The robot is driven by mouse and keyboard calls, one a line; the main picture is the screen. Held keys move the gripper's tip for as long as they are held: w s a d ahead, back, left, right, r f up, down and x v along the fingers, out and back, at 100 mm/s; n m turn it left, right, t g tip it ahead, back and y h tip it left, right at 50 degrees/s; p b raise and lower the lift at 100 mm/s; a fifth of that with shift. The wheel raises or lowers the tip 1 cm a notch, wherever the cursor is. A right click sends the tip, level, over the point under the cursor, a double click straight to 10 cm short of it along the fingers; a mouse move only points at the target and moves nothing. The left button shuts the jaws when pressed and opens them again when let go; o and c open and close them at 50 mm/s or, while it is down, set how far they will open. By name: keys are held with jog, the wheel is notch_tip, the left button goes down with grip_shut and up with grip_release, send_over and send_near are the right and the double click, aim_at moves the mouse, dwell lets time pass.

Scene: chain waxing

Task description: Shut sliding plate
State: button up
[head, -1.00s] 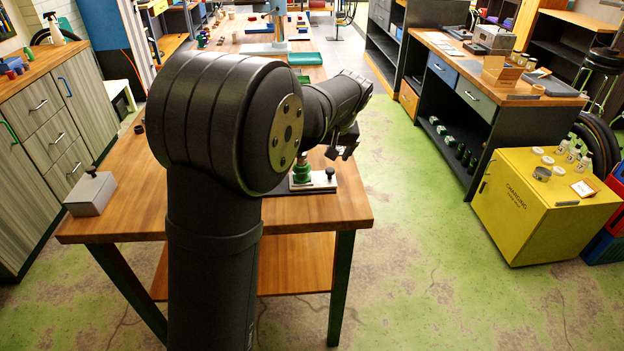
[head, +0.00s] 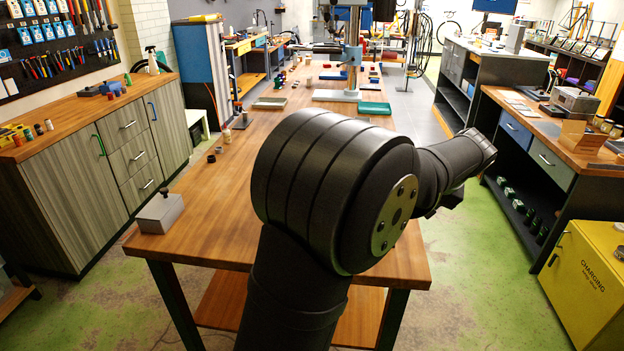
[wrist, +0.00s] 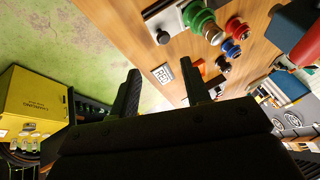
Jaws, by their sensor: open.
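In the wrist view, a pale grey plate (wrist: 172,20) with a black knob (wrist: 163,38) lies near the table edge, beside a green round part (wrist: 200,18). I take it to be the sliding plate; how far it is slid is not clear. My gripper (wrist: 160,88) is open and empty, its two dark fingers pointing toward the table edge, apart from the plate. In the head view, my arm hides the plate, and only a small dark part of the gripper shows beyond the table's right edge.
A grey box (head: 160,214) with a black knob stands on the wooden table's (head: 215,200) near left corner. Red and blue round parts (wrist: 230,47) stand by the green one. A yellow cabinet (head: 590,285) and a dark workbench (head: 530,160) stand right, across open floor.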

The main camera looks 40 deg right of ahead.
jog(key=s, duration=0.1)
jog(key=s+d+f+m, duration=0.2)
jog(key=shift+s+t+h, duration=0.4)
jog(key=c, duration=0.7)
jog(key=shift+s+d+f, duration=0.2)
jog(key=shift+d, duration=0.05)
grip_shut()
jog(key=x, duration=0.9)
jog(key=w, duration=0.2)
jog(key=w+f, duration=0.1)
jog(key=shift+w+a, duration=0.15)
jog(key=shift+a, duration=0.25)
jog(key=shift+w+a+f, duration=0.1)
jog(key=shift+w, duration=0.35)
jog(key=w+a, duration=0.8)
jog(key=shift+a, duration=0.1)
